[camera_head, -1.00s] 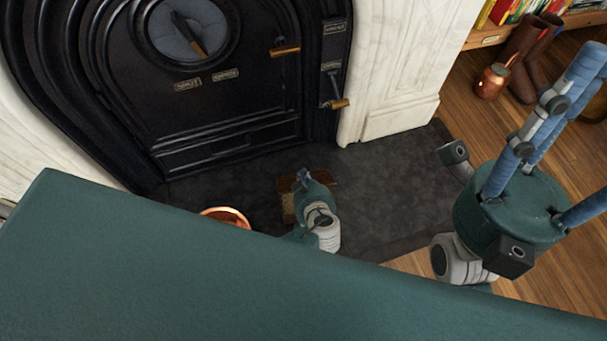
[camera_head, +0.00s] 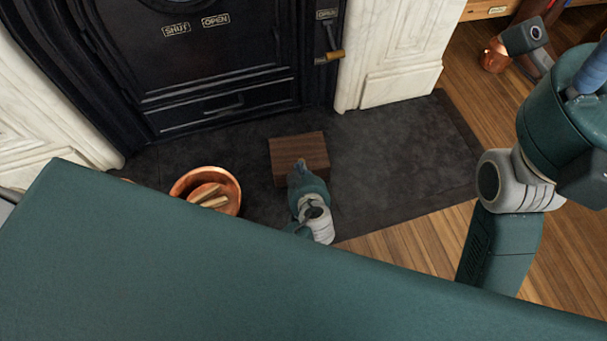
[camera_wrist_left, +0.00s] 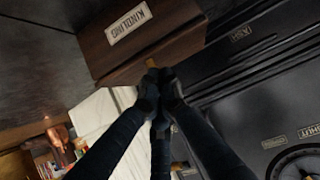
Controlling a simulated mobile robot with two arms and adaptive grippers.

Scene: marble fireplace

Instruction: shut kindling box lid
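The kindling box (camera_head: 298,150) is a small brown wooden box on the dark hearth, and its flat top shows in the head view. The lid appears to lie down on the box. In the left wrist view the box (camera_wrist_left: 172,35) appears upside down with its KINDLING label, and the lid's edge strip (camera_wrist_left: 160,58) runs along it with a small brass tab (camera_wrist_left: 152,62). My left gripper (camera_head: 300,166) is at the box's near side. Its fingertips (camera_wrist_left: 158,76) are together right by the tab; contact is unclear.
A copper bucket (camera_head: 237,197) with wood pieces stands left of the box. The black fireplace front (camera_head: 215,65) is behind it, with a white marble pillar (camera_head: 395,60). The hearth slab (camera_head: 400,160) right of the box is clear. My teal body hides the foreground.

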